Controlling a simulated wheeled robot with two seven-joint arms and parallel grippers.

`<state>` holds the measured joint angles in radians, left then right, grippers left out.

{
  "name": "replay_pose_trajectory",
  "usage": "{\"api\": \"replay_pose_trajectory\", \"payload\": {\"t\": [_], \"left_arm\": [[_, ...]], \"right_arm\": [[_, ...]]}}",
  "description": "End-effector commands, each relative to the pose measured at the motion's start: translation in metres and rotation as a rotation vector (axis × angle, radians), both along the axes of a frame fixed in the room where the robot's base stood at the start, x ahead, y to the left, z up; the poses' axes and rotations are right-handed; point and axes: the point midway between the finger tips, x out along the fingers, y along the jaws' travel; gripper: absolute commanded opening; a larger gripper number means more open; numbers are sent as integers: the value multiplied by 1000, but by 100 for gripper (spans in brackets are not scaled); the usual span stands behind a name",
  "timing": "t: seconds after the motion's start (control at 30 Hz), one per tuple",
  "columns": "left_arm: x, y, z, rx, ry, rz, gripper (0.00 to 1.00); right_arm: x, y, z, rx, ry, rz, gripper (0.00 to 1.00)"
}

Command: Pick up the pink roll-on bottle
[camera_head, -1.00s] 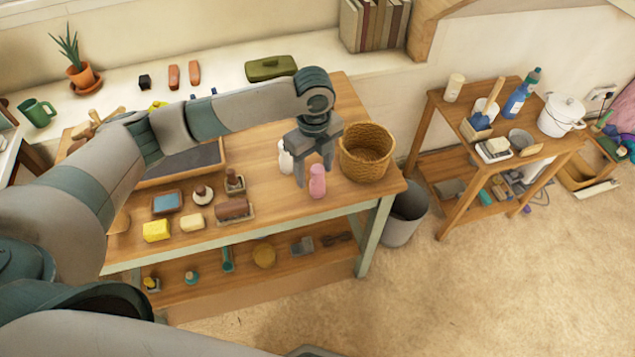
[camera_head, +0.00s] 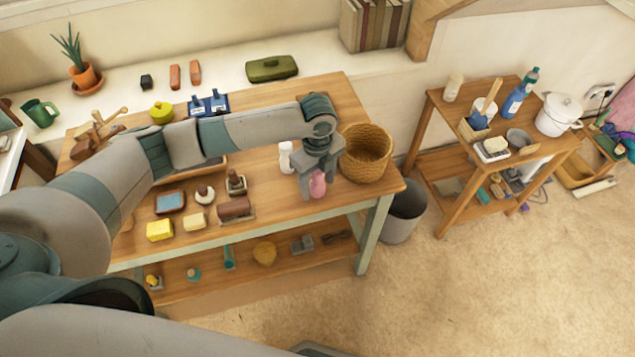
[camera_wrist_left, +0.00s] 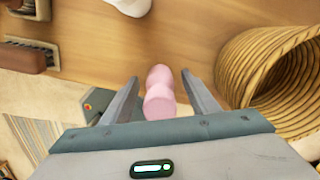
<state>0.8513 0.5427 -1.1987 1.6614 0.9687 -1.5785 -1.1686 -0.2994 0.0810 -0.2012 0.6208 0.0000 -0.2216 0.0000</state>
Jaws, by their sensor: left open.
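The pink roll-on bottle (camera_head: 317,184) stands near the front edge of the wooden table, left of the wicker basket. My left gripper (camera_head: 316,187) is lowered over it, with its fingers on either side of the bottle. In the left wrist view the pink bottle (camera_wrist_left: 159,92) lies between the two open fingers of the left gripper (camera_wrist_left: 164,98), with a gap on each side. The upper part of the bottle is partly hidden by the gripper in the head view. My right gripper is not seen.
The wicker basket (camera_head: 366,153) stands close on the right of the gripper. A white bottle (camera_head: 285,157) stands just behind left. A brown brush (camera_head: 234,207) lies further left. The table's front edge is close by.

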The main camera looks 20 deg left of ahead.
Motion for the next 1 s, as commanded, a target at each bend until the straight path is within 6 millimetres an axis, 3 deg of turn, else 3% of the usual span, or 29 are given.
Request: {"api": "replay_pose_trajectory", "payload": {"t": [0.53, 0.7, 0.73, 1.0], "left_arm": [[0, 0, -4, 0, 0, 0, 54], [0, 0, -4, 0, 0, 0, 14], [0, 0, -4, 0, 0, 0, 9], [0, 0, -4, 0, 0, 0, 9]], "right_arm": [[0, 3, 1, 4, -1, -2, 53], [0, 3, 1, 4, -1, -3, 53], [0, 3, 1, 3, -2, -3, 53], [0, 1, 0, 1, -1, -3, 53]]}}
